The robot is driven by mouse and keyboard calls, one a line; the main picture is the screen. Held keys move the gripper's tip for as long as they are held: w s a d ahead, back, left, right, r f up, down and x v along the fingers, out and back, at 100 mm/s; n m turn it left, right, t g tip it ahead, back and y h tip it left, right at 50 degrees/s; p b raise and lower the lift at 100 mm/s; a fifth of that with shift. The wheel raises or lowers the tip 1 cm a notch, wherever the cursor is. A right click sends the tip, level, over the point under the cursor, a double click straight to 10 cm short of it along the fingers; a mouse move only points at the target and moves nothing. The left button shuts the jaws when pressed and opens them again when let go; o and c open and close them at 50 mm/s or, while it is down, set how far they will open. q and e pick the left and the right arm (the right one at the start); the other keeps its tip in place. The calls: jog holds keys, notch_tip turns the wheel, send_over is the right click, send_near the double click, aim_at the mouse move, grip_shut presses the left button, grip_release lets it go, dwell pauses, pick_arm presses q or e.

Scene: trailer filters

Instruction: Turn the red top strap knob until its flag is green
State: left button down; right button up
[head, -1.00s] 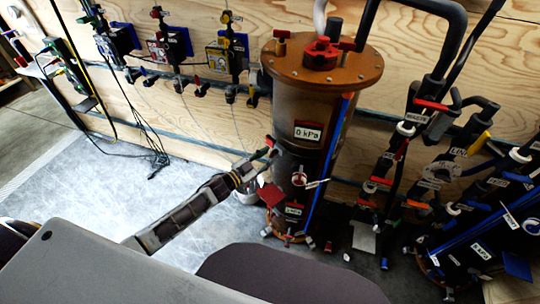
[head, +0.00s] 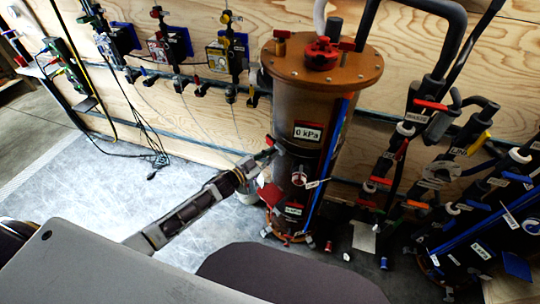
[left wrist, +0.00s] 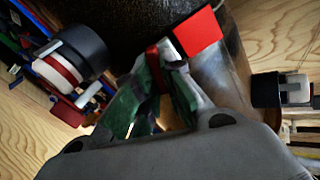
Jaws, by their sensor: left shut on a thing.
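The brown filter vessel (head: 298,105) stands upright at the wall with a "0 kPa" label. My left gripper (head: 264,157) reaches its left side at about mid-height. In the left wrist view the green-padded fingers (left wrist: 155,88) are shut on the small red knob (left wrist: 152,56), which the fingers mostly hide. A red square flag (left wrist: 198,32) shows just beyond the fingertips, against the dark vessel; it is red, not green. In the head view a red flag (head: 270,196) sits below my gripper; I cannot tell whether it is the same flag. My right gripper is not in view.
A black round fitting with a red and white ring (left wrist: 68,66) lies left of my fingers in the wrist view. Valve racks with red handles (head: 380,180) stand right of the vessel. Hoses and cables (head: 150,140) hang at the left. The floor (head: 110,185) at left is mostly clear.

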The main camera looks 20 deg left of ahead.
pick_arm(q)
jog(key=shift+m, duration=0.3)
jog(key=shift+s+d+f+m+b, duration=0.1)
jog(key=shift+m+b, duration=0.05)
jog(key=shift+m, duration=1.15)
jog(key=shift+f+m+b, duration=0.1)
jog(key=shift+m+b, duration=0.05)
jog(key=shift+m, duration=1.15)
jog(key=c, duration=1.5)
grip_release()
jog(key=shift+r, duration=0.1)
jog(key=shift+v, duration=6)
